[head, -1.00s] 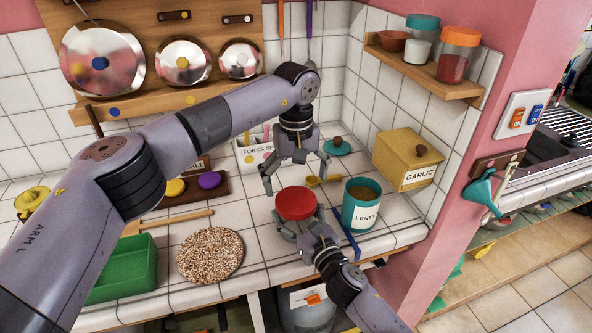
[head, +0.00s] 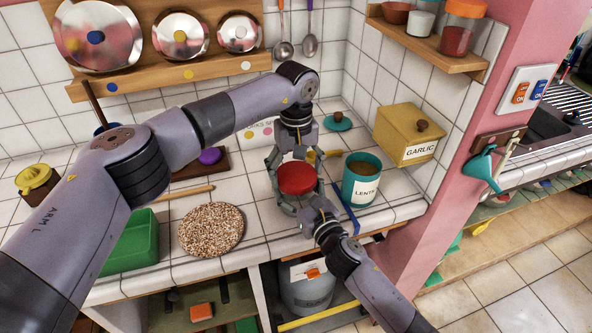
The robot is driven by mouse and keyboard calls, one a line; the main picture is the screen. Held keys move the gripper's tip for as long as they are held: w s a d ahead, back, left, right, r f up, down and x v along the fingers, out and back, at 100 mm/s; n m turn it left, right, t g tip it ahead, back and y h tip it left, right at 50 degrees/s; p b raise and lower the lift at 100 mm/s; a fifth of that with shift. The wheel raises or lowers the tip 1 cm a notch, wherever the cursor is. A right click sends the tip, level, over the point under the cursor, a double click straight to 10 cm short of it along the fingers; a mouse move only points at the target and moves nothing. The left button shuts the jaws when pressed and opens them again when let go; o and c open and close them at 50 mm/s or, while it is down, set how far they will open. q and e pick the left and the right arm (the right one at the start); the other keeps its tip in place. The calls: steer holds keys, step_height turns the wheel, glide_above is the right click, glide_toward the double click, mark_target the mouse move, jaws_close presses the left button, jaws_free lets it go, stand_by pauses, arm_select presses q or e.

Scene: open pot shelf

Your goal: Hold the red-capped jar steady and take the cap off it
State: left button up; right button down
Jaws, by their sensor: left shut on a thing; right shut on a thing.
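The red cap (head: 298,181) is on the jar at the front of the tiled counter, seen from above. It hides most of the jar body. My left gripper (head: 296,172) reaches down from above and is shut on the cap, with a finger on each side of it. My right gripper (head: 299,205) comes in from the front, lower down, and is shut on the jar below the cap. The cap still sits over the jar; no gap between them can be made out.
A teal LENTS canister (head: 361,190) stands close to the jar's right, with a blue strip (head: 344,208) between. A yellow GARLIC box (head: 407,134) is behind right. A round speckled mat (head: 211,229) and green tray (head: 131,245) lie left. The counter's front edge is near.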

arm_select(q)
steer(key=c, duration=0.7)
steer(key=n, duration=1.2)
steer(key=shift+n, duration=0.3)
steer(key=n, duration=0.5)
steer(key=shift+n, duration=0.4)
steer(key=n, duration=0.5)
steer(key=shift+n, duration=0.3)
steer(key=n, duration=0.7)
steer(key=shift+r+n, duration=0.1)
steer(key=shift+n, duration=0.3)
steer(key=n, duration=0.4)
